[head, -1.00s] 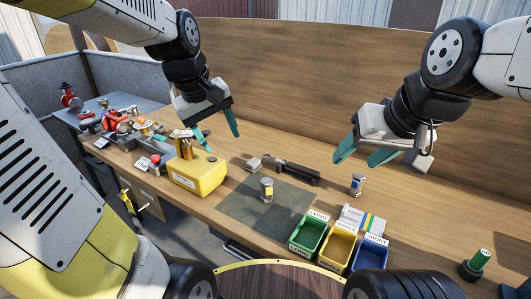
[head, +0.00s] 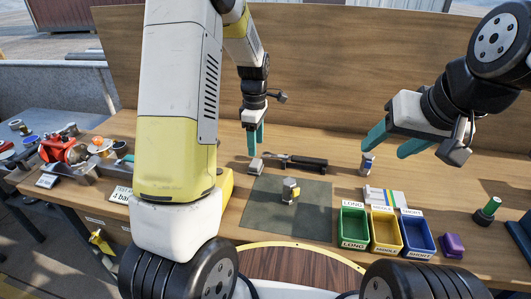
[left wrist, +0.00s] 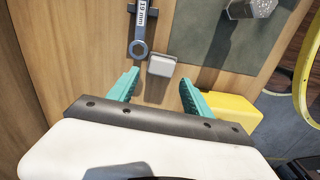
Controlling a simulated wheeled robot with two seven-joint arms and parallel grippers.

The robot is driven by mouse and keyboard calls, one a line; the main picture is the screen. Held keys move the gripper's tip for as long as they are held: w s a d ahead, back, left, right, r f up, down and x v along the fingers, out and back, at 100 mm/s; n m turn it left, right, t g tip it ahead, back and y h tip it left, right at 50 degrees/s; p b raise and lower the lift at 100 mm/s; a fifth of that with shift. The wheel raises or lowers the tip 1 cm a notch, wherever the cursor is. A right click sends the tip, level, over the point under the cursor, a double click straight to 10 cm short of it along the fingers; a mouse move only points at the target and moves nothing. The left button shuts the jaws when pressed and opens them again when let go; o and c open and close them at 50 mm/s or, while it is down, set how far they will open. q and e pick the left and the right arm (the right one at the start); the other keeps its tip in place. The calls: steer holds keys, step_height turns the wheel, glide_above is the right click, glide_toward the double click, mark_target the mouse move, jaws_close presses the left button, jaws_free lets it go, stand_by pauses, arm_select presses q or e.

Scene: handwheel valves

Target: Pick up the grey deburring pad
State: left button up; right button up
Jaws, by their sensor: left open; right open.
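The grey deburring pad (head: 256,166) is a small grey block lying on the wooden bench, just beyond the mat's back left corner. My left gripper (head: 255,148) is open and points down above the pad, with nothing in it. In the left wrist view the pad (left wrist: 161,65) shows just ahead of the open teal fingertips (left wrist: 159,78), roughly centred between them. How much height is left between the fingertips and the pad is hard to tell. My right gripper (head: 398,147) is open and empty, above the bench at the right.
A wrench (left wrist: 140,35) marked 19 mm lies close beside the pad. A hex-headed piece (head: 291,190) stands on the dark mat (head: 265,215). A yellow box (left wrist: 232,110) is near the left gripper. Green (head: 353,229), yellow and blue bins stand at the front right.

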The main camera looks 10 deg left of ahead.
mark_target(255, 162)
arm_select(q)
step_height(255, 162, down, 8)
steer(key=shift+s+a+r, duration=0.15)
steer(key=c, duration=1.1)
step_height(255, 162, up, 10)
steer(key=shift+r, duration=0.1)
steer(key=o, duration=0.7)
steer(key=c, duration=0.6)
steer(key=shift+s, duration=0.1)
